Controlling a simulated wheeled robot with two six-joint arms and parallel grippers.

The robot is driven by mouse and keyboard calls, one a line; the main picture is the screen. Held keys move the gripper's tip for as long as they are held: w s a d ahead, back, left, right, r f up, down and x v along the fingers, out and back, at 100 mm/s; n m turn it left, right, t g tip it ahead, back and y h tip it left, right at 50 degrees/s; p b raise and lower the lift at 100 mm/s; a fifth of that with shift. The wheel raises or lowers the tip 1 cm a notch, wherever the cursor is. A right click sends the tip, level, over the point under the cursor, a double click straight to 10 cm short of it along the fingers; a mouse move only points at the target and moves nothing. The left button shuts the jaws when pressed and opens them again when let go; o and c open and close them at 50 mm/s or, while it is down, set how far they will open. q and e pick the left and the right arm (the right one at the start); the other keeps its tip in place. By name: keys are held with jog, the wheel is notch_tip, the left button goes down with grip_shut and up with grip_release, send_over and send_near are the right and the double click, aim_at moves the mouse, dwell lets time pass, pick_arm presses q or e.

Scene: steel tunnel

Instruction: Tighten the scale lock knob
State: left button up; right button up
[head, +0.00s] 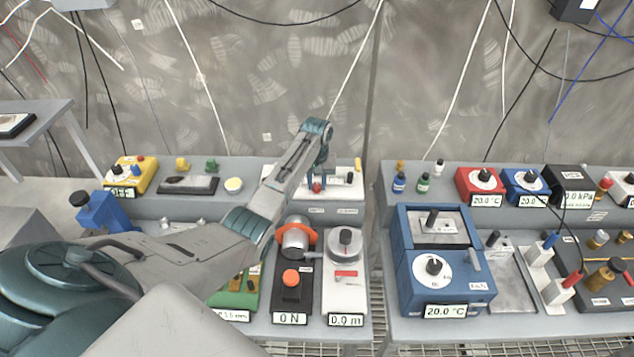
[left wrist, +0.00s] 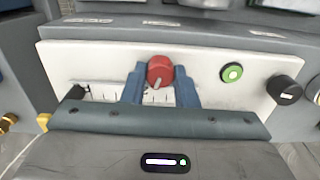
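The red scale lock knob (left wrist: 160,71) sits on a white panel (left wrist: 215,58) with scale marks below it. My left gripper (left wrist: 160,78) has one finger on each side of the knob, with no clear gap showing at the tips, so it looks shut on it. In the head view my left gripper (head: 318,178) reaches down to the white device (head: 341,187) on the rear shelf, and the red knob (head: 316,187) shows at its fingertips. Where the fingers meet the knob is partly hidden. My right gripper is not in view.
On the white panel, a green button (left wrist: 232,72) and a black knob (left wrist: 285,89) lie to the right. A blue bath unit (head: 445,275) stands farther right.

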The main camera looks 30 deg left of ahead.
pick_arm(q)
jog(key=shift+c, duration=0.8)
jog(key=shift+m, duration=0.3)
jog(key=m, duration=0.3)
jog(key=shift+m, duration=0.3)
jog(key=m, duration=0.5)
jog(key=shift+r, duration=0.1)
jog(key=m, duration=0.5)
jog(key=shift+m, duration=0.4)
jog(key=shift+r+m, duration=0.1)
jog(key=shift+m, duration=1.9)
jog(key=shift+w+a, duration=0.1)
